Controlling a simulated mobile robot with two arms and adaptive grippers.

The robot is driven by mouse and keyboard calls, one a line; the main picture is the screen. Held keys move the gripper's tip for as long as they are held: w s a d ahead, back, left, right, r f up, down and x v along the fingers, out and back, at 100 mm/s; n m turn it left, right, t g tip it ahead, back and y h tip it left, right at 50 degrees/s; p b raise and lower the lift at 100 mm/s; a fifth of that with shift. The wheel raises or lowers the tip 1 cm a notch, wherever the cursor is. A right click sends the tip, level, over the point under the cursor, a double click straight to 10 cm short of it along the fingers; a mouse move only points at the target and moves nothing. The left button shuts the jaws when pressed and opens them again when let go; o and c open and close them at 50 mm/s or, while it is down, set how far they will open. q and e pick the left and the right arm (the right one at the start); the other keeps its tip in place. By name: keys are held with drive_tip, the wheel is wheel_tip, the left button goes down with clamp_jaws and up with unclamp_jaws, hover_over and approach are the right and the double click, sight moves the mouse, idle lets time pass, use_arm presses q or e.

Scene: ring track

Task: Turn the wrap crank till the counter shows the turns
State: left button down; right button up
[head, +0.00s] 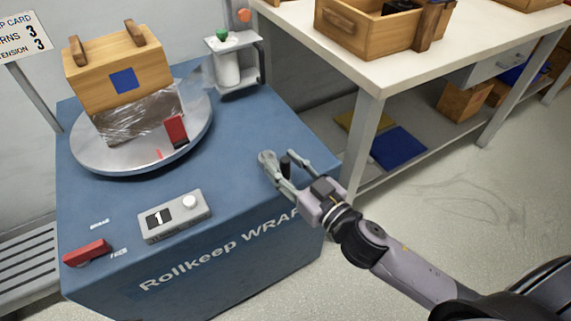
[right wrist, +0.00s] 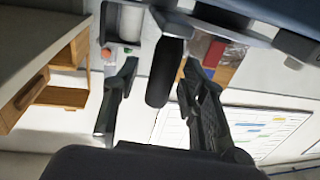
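The blue wrapping machine (head: 230,130) carries a grey counter box (head: 176,217) whose display (head: 159,218) shows 1. The partly cut-off card (head: 22,38) reads "RNS 3" and "ENSION 3". A dark upright crank knob (head: 285,164) stands at the machine's right edge; the right wrist view shows it as a black rounded handle (right wrist: 168,72). My right gripper (head: 279,157) has its fingers on either side of this knob, with gaps visible in the wrist view (right wrist: 160,100). My left gripper is out of view.
A wooden crate (head: 118,68), its lower part in clear film, sits on the round turntable (head: 90,158). A red lever (head: 87,252) lies front left. A film roll holder (head: 232,65) stands behind. A white table (head: 390,70) stands close at the right.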

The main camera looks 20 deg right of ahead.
clamp_jaws()
idle(0.7)
